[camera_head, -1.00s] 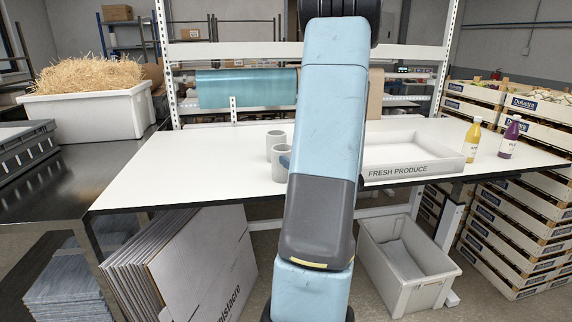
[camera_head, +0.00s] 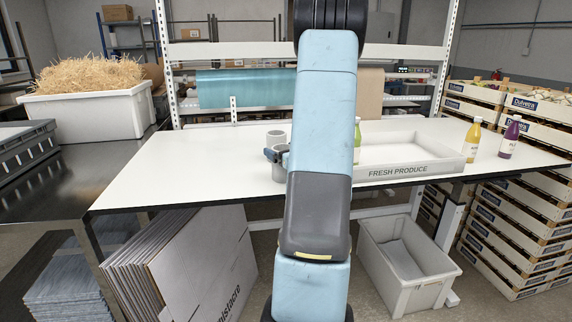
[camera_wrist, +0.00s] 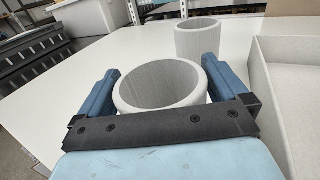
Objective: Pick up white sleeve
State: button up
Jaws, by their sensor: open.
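Two whitish hollow sleeves stand upright on the white table. The near sleeve (camera_wrist: 160,82) fills the middle of the wrist view, its open top facing up; in the head view its lower part (camera_head: 278,173) shows under my gripper. The far sleeve (camera_wrist: 197,40) stands behind it, slightly right, and also shows in the head view (camera_head: 275,136). My gripper (camera_wrist: 160,66) is open, with one blue finger on each side of the near sleeve. I cannot tell whether the fingers touch it. In the head view my arm hides most of the gripper, and a blue finger (camera_head: 271,155) shows.
A tray marked FRESH PRODUCE (camera_head: 398,171) sits right of the sleeves, close to my right finger in the wrist view. Yellow (camera_head: 472,139) and purple (camera_head: 510,138) bottles stand farther right. The table's left side is clear.

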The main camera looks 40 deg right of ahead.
jog(key=shift+c, duration=0.2)
jog(key=c, duration=0.4)
jog(key=shift+r, duration=0.1)
